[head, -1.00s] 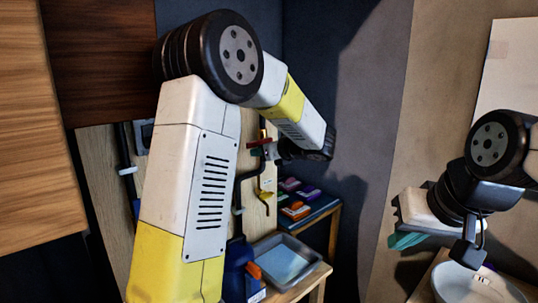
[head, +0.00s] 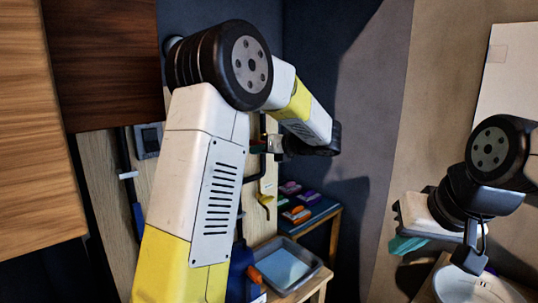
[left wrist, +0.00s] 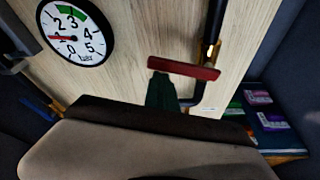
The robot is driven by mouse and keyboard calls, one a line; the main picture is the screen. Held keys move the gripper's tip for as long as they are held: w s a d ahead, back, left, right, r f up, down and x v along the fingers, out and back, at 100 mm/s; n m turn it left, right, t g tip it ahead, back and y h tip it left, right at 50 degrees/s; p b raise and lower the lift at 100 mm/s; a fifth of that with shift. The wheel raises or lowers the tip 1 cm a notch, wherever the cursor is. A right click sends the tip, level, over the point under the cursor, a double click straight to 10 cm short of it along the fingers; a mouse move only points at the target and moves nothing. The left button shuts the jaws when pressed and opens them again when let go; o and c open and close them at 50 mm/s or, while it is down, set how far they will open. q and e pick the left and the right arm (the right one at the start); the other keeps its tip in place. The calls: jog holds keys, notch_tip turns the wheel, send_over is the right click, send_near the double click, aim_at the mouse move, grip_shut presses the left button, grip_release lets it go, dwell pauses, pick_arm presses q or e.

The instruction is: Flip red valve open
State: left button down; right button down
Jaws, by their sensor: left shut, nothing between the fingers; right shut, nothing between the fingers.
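The red valve handle (left wrist: 183,68) is a flat bar lying nearly level across the pipe in the left wrist view. In the head view I cannot make it out clearly beside my left gripper (head: 257,149). My left gripper is shut and empty. Its green fingertips (left wrist: 161,90) show just below the left part of the bar; I cannot tell whether they touch it. My right gripper (head: 405,243) is shut and empty, with teal fingers, far to the right of the valve.
A round gauge (left wrist: 75,33) with a red needle is on the wooden panel, left of the handle. A black pipe (left wrist: 214,25) runs behind the handle. A yellow lever (head: 265,201), a metal tray (head: 310,267) and small coloured boxes (head: 298,214) are below. A white bowl (head: 458,287) is at lower right.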

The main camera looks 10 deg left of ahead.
pick_arm(q)
jog(key=m, duration=0.1)
jog(key=r+m, duration=0.1)
jog(key=r+g+y, duration=0.1)
jog(key=shift+w+d+r+m, duration=0.15)
jog(key=shift+w+d+m, duration=0.1)
jog(key=shift+m, duration=0.15)
jog(key=r+m, duration=0.1)
jog(key=w+d+r+m+y, duration=0.1)
jog(key=w+r+m+y, duration=0.1)
jog(key=m, duration=0.1)
jog(key=shift+w+d+r+g, duration=0.25)
jog(key=shift+d+r+g, duration=0.05)
jog(key=shift+d+g, duration=0.1)
pick_arm(e)
jog(key=shift+w+d, duration=0.2)
jog(key=shift+w, duration=0.1)
